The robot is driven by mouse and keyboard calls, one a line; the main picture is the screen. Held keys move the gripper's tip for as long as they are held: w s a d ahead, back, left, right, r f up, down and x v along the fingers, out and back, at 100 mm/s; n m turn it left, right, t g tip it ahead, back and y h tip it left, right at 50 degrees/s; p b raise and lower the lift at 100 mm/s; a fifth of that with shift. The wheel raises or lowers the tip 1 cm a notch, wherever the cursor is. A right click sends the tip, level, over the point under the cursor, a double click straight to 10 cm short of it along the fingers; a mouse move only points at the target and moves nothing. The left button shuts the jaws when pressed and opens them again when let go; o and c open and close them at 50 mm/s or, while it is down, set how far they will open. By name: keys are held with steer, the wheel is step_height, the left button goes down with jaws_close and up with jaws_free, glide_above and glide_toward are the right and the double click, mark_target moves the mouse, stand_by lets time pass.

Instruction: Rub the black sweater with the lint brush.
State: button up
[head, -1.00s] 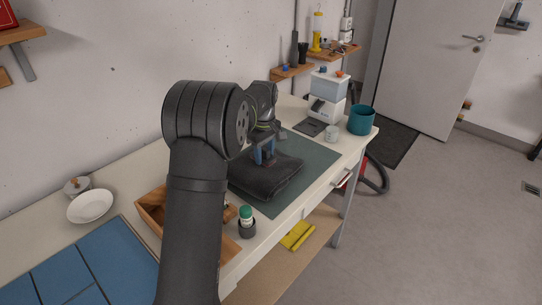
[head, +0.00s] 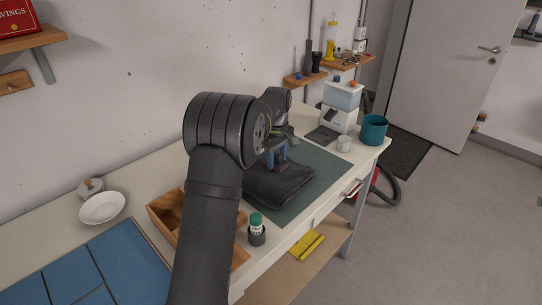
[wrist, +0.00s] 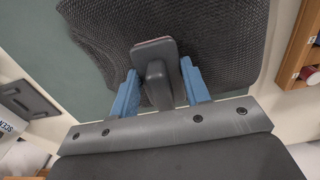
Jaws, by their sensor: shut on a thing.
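The black sweater (head: 290,187) lies folded on a grey-green mat (head: 325,165) on the bench. In the wrist view its knitted surface (wrist: 225,40) fills the upper middle. My gripper (head: 277,158) is over the sweater's far part, blue fingers pointing down. In the wrist view the gripper (wrist: 160,85) is shut on the lint brush (wrist: 155,50), whose dark handle sits between the fingers and whose flat grey head lies against or just above the knit. I cannot tell whether it touches. The brush is not clearly visible in the head view.
A white bowl (head: 102,208) is at left.

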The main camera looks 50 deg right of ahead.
mark_target(294, 174)
steer(key=shift+s+d, duration=0.15)
steer(key=shift+s, duration=1.65)
steer(key=shift+s+d, duration=0.1)
steer(key=shift+s, duration=1.65)
steer(key=shift+w+a, duration=0.2)
steer(key=shift+w, duration=2.3)
steer(key=shift+w+a, duration=0.2)
steer(key=shift+w, duration=2.6)
steer(key=shift+s+r, duration=0.1)
steer(key=shift+r, duration=4.05)
